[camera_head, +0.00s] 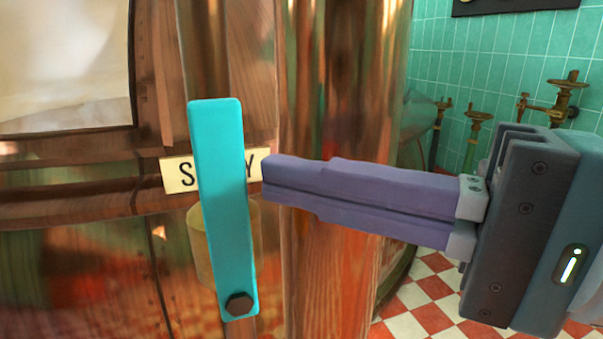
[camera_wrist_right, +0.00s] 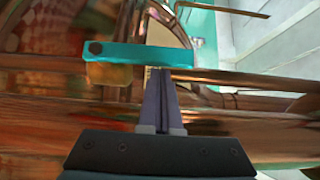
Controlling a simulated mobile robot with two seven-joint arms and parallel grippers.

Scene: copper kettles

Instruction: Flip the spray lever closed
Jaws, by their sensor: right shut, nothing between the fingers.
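The spray lever (camera_head: 222,180) is a flat turquoise bar with a dark bolt near its lower end. In the head view it stands nearly upright, its top tilted slightly left, and covers the middle of a cream label (camera_head: 181,175) marked with an S and a Y. My right gripper (camera_head: 266,180) has its purple fingers together and empty, with the tips just right of the lever. In the right wrist view the lever (camera_wrist_right: 150,55) lies across the picture ahead of the fingertips (camera_wrist_right: 160,72). I cannot tell whether the tips touch it. My left gripper is out of view.
A copper pipe (camera_head: 335,90) stands upright behind my right fingers. The copper kettle wall (camera_head: 80,260) fills the left side, with a pale window (camera_head: 60,60) above. Brass taps (camera_head: 560,100) stand by the green tiled wall at the right, over a red and white checked floor (camera_head: 430,300).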

